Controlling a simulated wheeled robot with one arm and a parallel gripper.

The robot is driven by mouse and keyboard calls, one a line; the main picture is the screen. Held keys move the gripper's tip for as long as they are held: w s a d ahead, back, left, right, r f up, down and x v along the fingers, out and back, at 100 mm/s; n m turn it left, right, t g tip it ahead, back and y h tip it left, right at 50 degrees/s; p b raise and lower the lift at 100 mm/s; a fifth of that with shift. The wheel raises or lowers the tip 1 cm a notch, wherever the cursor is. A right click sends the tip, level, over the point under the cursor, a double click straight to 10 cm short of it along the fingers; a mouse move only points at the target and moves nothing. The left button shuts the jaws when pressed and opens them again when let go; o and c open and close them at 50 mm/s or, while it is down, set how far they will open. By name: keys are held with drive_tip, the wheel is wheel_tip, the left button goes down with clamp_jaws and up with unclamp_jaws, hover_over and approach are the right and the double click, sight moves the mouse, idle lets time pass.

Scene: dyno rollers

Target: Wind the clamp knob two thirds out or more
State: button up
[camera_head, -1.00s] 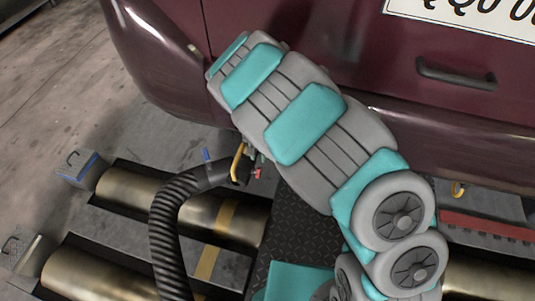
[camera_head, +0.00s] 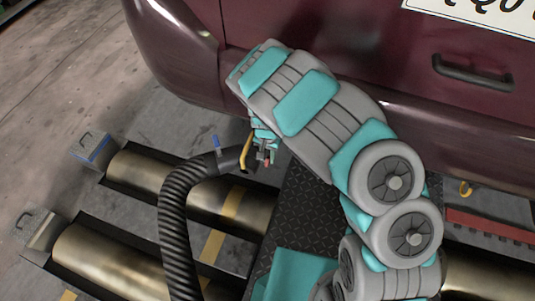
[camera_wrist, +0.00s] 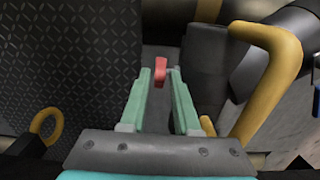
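The small red clamp knob (camera_wrist: 160,71) shows in the wrist view at the fingertips of my gripper (camera_wrist: 160,80). The fingers stand apart with the knob between their ends; a thin gap seems to show beside it, and contact is not clear. In the head view the knob (camera_head: 267,162) is a small red spot just below my gripper (camera_head: 263,146), by the end of the black hose. The clamp's body is mostly hidden by my fingers.
A yellow handle (camera_wrist: 272,75) stands close on the right in the wrist view. The ribbed hose (camera_head: 173,220) with a blue lever (camera_head: 215,142) lies left of my gripper. The maroon car (camera_head: 330,45) is close behind my arm. Metal rollers (camera_head: 145,175) lie in the floor.

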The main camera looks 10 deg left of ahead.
drive_tip(key=shift+c, duration=0.3)
clamp_jaws()
